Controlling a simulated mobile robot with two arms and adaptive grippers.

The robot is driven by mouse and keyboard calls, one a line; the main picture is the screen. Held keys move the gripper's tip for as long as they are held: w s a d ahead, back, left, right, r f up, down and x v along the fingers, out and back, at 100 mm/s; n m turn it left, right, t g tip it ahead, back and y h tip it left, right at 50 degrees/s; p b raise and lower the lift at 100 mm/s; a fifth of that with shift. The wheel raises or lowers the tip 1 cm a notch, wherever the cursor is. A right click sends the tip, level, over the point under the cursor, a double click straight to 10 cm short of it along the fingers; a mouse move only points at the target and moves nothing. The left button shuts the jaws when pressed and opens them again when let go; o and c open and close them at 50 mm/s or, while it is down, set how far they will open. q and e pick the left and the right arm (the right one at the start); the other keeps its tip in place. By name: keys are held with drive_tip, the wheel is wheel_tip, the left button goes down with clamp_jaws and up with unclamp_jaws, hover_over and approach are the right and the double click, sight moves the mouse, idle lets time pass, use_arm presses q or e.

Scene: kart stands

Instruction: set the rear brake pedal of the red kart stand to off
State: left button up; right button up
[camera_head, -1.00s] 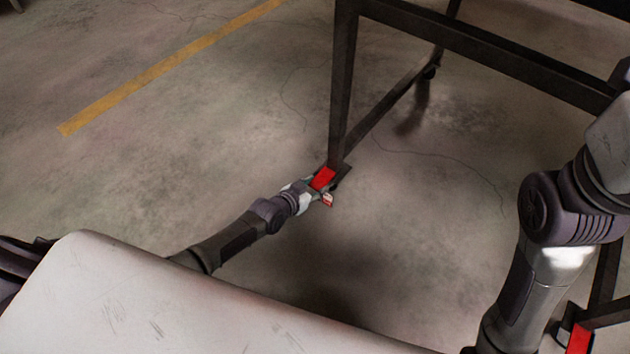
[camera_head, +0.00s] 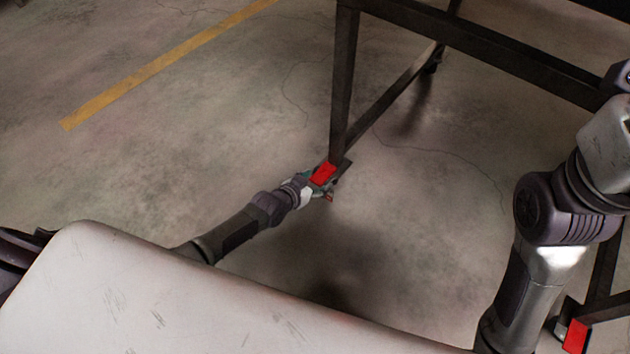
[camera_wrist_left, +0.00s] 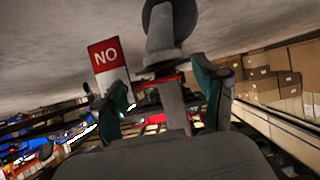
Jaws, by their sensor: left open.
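The dark kart stand (camera_head: 343,80) shows in the head view, with a red pedal (camera_head: 323,173) at the foot of its near-left leg. My left gripper (camera_head: 327,187) is low to the floor at this pedal, partly covered by it. In the left wrist view, which is upside down, my left gripper (camera_wrist_left: 163,92) has its teal fingers open. A grey caster wheel (camera_wrist_left: 170,25) and its bracket stand between them. A red and white tab (camera_wrist_left: 107,62) reads "NO", which is "ON" turned over, beside the left-hand finger. Contact cannot be told. My right gripper is not in view.
A second red pedal (camera_head: 575,336) is at the lower right of the head view, close to my right arm. The floor around the stand is clear, with a yellow line (camera_head: 165,62) at the left. Cardboard boxes (camera_wrist_left: 262,85) stand far off in the wrist view.

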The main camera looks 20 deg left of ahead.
use_arm(q)
drive_tip(key=shift+s, duration=0.1)
drive_tip(key=v, duration=1.2)
